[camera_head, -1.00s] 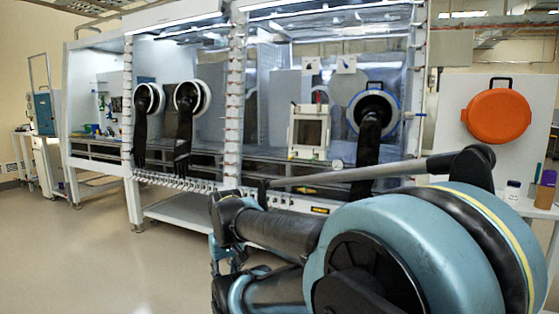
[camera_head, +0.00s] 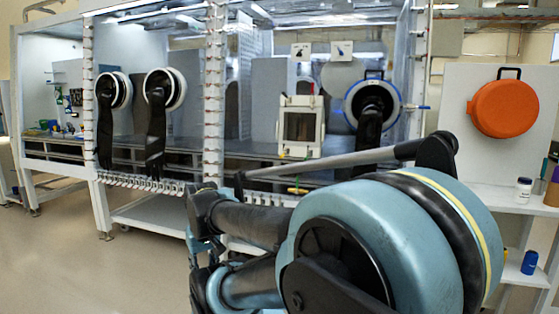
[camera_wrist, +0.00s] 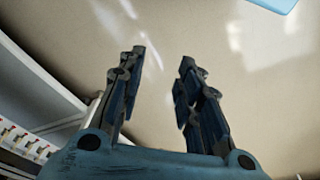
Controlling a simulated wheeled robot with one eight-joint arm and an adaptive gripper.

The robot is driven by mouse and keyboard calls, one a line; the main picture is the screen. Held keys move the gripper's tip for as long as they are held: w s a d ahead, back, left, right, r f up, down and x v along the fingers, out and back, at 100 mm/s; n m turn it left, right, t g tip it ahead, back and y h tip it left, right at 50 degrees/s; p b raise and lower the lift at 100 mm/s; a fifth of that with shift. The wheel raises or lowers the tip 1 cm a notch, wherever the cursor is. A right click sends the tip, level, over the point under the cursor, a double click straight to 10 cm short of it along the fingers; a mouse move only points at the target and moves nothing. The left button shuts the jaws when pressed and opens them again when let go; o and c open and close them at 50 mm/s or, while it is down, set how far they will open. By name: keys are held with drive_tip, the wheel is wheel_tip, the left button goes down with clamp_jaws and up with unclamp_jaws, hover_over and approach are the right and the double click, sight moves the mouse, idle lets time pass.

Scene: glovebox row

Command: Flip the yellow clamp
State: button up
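A small yellow piece (camera_head: 298,190), which looks like the yellow clamp, sits on the lower front edge of the glovebox, just above my arm in the head view. It is small, and I cannot tell which way it is flipped. My gripper (camera_wrist: 163,58) is open and empty in the wrist view, its two fingers apart over bare floor. The gripper is away from the yellow piece. I cannot make out the fingers in the head view, where my arm fills the lower middle.
The glovebox row has black gloves (camera_head: 156,125) hanging at its front and a row of white clamps (camera_head: 140,183) along its lower edge. An orange round lid (camera_head: 503,108) hangs at right above a white shelf (camera_head: 487,196) with bottles. Floor (camera_head: 60,262) at left is clear.

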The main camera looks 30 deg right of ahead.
drive_tip(key=n+t+h, duration=1)
drive_tip(key=n+h, duration=0.4)
drive_tip(key=n, duration=1)
approach(281, 157)
drive_tip(key=x, duration=1.2)
drive_tip(key=shift+w+a+f, duration=0.1)
drive_tip(key=shift+w+f, duration=0.15)
drive_tip(key=shift+f, duration=0.1)
